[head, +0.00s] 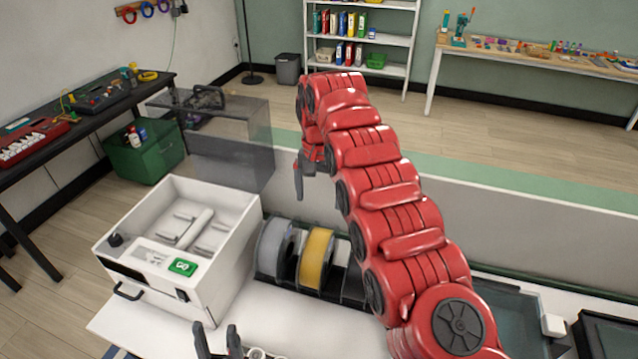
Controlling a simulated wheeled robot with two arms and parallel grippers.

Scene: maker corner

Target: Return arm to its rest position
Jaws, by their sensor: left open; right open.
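My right arm, red and segmented, reaches from the lower right up to the upper middle and bends down at its far end. Its gripper (306,178) points down above the spool rack, open, with nothing seen between its fingers. My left gripper (217,343) shows only as two dark, spread fingertips at the bottom edge, in front of the white machine; it is open and looks empty. The rest of the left arm is out of view.
A white machine (150,255) stands on the white table with its smoky clear lid (225,140) raised. Beside it, a grey spool (274,248) and a yellow spool (315,258) stand in a black rack. Dark trays (510,310) lie at right.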

